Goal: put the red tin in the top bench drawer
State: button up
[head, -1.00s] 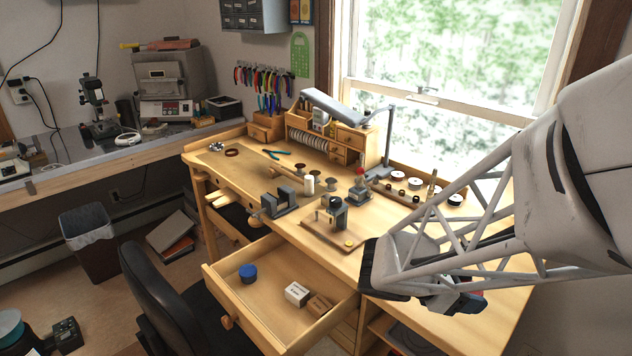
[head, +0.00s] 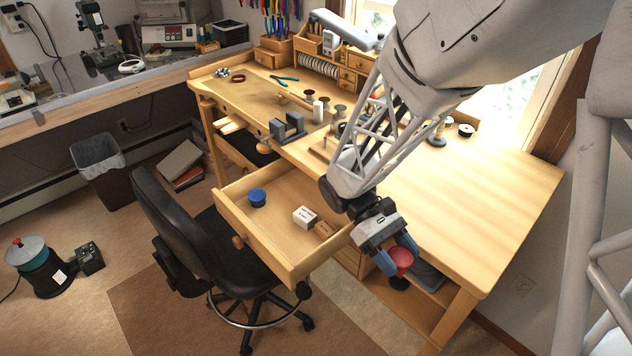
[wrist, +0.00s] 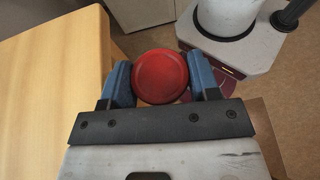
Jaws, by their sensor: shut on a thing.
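The red tin (head: 401,260) is held between the blue fingers of my gripper (head: 397,258), in front of the bench's front edge and right of the open drawer. In the wrist view the round red tin (wrist: 160,76) sits between both fingers of my gripper (wrist: 161,82), with the bench top beside it on the left. The top bench drawer (head: 290,262) is pulled out. It holds a blue round tin (head: 257,197), a white box (head: 304,217) and a brown box (head: 325,229), partly behind my arm.
A black office chair (head: 185,235) stands close to the drawer's left front. The bench top (head: 470,200) is clear at right. A small vise (head: 288,128) and spools stand farther back. An open shelf (head: 430,285) lies below the bench top. The drawer's left part has bare floor.

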jog(key=a+m+g+y, duration=0.3)
jog(key=a+m+y, duration=0.4)
jog(key=a+y, duration=0.15)
notch_tip(320, 180, up, 9)
jog(key=m+t+y, duration=1.1)
jog(key=m+t, duration=1)
jog(key=m, duration=0.5)
send_over(281, 232)
notch_tip(281, 232, down, 7)
jog(key=shift+f, duration=0.15)
jog(key=shift+f, duration=3)
jog(key=shift+f, duration=1.85)
